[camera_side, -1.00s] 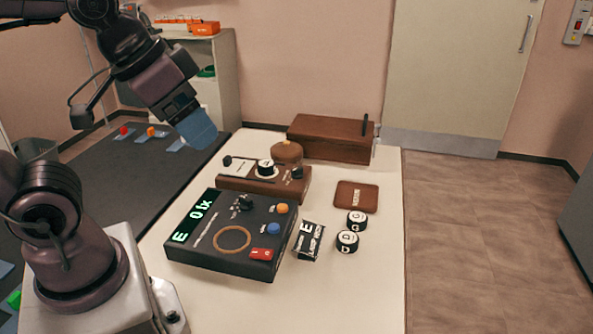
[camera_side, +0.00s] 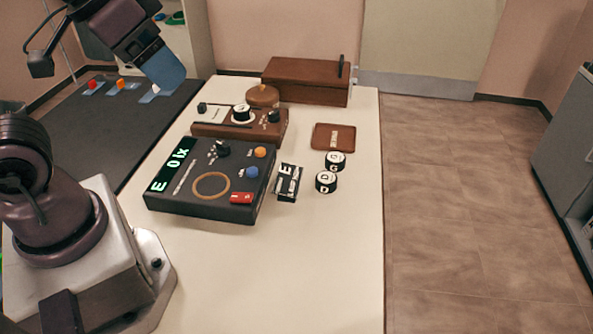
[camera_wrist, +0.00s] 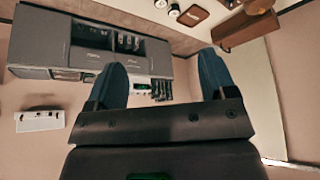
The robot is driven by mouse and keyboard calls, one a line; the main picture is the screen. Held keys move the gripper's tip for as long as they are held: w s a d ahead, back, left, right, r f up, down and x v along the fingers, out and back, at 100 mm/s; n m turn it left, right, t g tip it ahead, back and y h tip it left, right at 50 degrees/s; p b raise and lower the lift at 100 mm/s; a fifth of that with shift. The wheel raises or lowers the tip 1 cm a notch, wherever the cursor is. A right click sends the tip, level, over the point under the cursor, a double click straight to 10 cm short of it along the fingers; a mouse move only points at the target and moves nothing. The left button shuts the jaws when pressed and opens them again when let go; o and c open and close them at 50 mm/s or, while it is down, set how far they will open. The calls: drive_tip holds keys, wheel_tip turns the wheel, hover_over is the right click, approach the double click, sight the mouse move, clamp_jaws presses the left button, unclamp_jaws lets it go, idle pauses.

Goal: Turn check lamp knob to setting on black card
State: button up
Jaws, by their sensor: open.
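My gripper (camera_side: 165,74) is open and empty in the air at the upper left of the side view, apart from the devices. In the wrist view its two blue fingers (camera_wrist: 160,78) stand apart with nothing between them. The black card (camera_side: 288,183) shows a large white E above smaller, unclear print. It stands beside a black console (camera_side: 188,203) whose green display (camera_side: 172,170) reads "E 0 lx". The console has a black knob (camera_side: 222,149). Behind it, a brown unit (camera_side: 212,131) carries a dial knob (camera_side: 241,112) and a dome. I cannot tell which knob is the check lamp's.
Two round black-and-white pieces (camera_side: 326,181) and a brown mat (camera_side: 333,137) lie right of the card. A wooden box (camera_side: 306,81) stands at the table's back. The table's front (camera_side: 260,275) is clear. A dark mat (camera_side: 115,115) with small coloured items lies at left.

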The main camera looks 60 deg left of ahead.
drive_tip(key=shift+c, duration=0.8)
drive_tip(key=shift+a+f, duration=0.15)
drive_tip(key=shift+f, duration=0.05)
drive_tip(key=shift+c, duration=0.6)
drive_tip(key=n+g, duration=0.6)
drive_tip(key=n, duration=1.5)
hover_over(275, 112)
wheel_tip(275, 112, down, 17)
wheel_tip(275, 112, down, 12)
drive_tip(key=shift+r, duration=0.15)
